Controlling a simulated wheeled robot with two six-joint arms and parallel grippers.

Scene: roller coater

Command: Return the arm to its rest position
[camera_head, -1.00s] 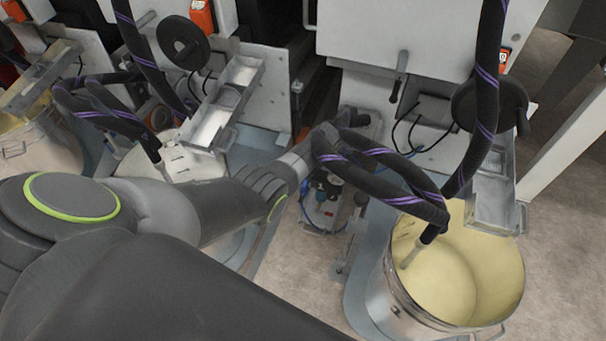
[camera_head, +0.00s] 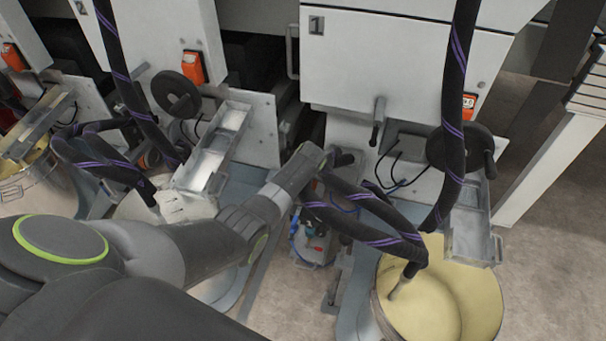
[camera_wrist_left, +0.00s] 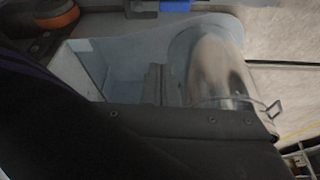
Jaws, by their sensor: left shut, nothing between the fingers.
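My left arm (camera_head: 190,250) comes in from the left in the head view and reaches toward the gap between two machine units. Its far end (camera_head: 305,162) lies beside black hoses with purple stripes (camera_head: 365,222). I cannot make out the gripper's fingers in that view. In the left wrist view, the left gripper (camera_wrist_left: 155,84) shows as a small dark pair of fingers, shut and empty. It is over a blue-grey base, left of a shiny metal bucket. My right arm and gripper are not in view.
A large metal bucket (camera_head: 378,316) of pale yellow coating stands at the right under a metal trough (camera_head: 468,235). Another trough (camera_head: 215,150) and a bucket of white liquid (camera_head: 135,206) are close to my arm. Open floor (camera_head: 560,240) lies at the far right.

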